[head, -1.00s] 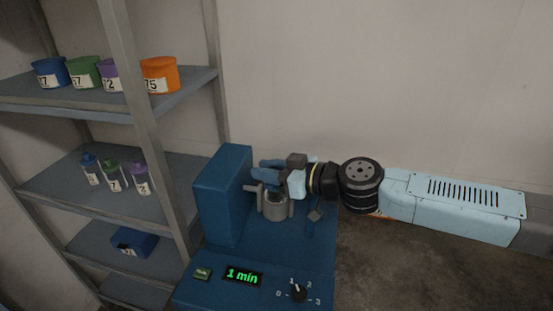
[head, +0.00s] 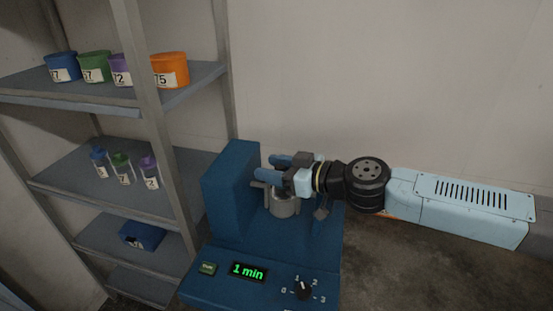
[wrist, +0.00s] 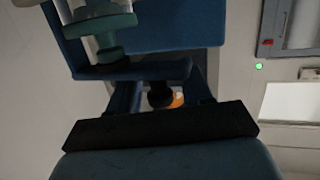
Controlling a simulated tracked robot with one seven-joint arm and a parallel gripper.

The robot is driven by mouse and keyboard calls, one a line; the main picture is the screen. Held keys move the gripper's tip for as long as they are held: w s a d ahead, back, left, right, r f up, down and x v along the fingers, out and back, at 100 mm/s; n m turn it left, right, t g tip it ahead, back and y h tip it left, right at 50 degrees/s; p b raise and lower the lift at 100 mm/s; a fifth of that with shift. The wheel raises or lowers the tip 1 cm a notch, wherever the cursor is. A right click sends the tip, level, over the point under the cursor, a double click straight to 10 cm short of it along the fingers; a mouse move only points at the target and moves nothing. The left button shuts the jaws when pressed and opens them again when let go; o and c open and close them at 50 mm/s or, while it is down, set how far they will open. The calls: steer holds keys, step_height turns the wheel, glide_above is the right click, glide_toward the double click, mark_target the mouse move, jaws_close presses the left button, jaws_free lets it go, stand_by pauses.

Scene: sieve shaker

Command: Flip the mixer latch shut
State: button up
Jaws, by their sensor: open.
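The mixer is a blue machine (head: 228,195) with an upright block at its left and a front panel with a green "1 min" display (head: 248,272). A grey metal pot (head: 284,205) sits in its middle. A small grey tab (head: 321,213), perhaps the latch, shows just right of the pot; I cannot tell its position for sure. My gripper (head: 272,168) is open, its two blue fingers pointing left above the pot, near the upright block. Contact cannot be told. In the wrist view, a teal-capped clear part (wrist: 103,30) and blue frame parts show beyond my gripper.
A grey shelf rack (head: 152,110) with several coloured tubs and bottles stands at left. A pale wall is behind; bare floor lies at right.

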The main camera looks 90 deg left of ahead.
steer(key=v, duration=1.3)
steer(key=shift+w+d, duration=0.15)
steer(key=shift+w, duration=0.25)
